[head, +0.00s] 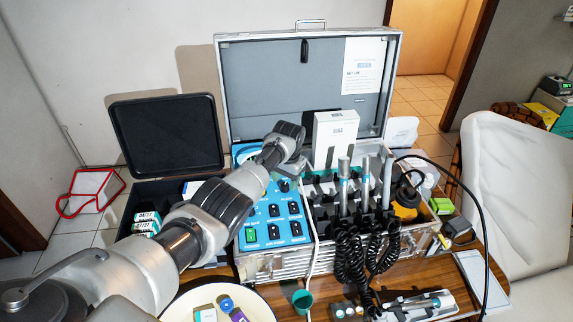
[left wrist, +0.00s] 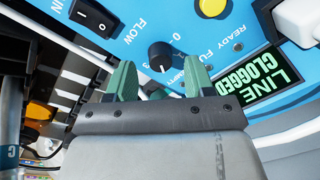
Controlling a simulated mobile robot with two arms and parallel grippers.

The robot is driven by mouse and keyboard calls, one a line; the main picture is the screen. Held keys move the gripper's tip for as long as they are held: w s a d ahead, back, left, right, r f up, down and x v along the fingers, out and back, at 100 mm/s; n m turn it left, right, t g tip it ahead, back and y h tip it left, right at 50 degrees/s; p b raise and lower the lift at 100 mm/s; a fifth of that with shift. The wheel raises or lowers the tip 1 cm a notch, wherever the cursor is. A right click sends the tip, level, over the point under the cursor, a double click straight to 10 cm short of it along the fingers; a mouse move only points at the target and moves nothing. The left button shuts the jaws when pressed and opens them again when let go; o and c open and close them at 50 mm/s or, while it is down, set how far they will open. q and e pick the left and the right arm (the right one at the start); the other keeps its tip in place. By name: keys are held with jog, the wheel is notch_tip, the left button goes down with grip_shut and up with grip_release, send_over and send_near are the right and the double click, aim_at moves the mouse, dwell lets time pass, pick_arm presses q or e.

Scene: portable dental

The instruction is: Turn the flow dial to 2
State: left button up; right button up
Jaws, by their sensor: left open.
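The flow dial is a small black knob (left wrist: 160,56) on the blue panel (left wrist: 160,25) in the left wrist view, beside the word FLOW. A white mark shows on it, but I cannot tell its exact setting. In the head view the dial (head: 284,185) shows just below my gripper. My left gripper (left wrist: 161,80) is open, its two teal fingertips on either side of the dial in the picture. I cannot tell whether they touch it. My left arm reaches across the head view to the gripper (head: 292,173). My right gripper is not in view.
A screen (left wrist: 262,84) reading LINE CLOGGED sits near the dial, with a black rocker switch (left wrist: 95,15) on the other side. Several switches fill the lower panel. A white box (head: 335,138) and upright handpieces (head: 344,185) stand close right in the open case (head: 225,95).

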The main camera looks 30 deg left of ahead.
aim_at(287, 186)
pick_arm(q)
notch_tip(287, 186, up, 9)
jog(key=shift+s+d, duration=0.2)
jog(key=shift+d, duration=0.1)
dwell(0.5)
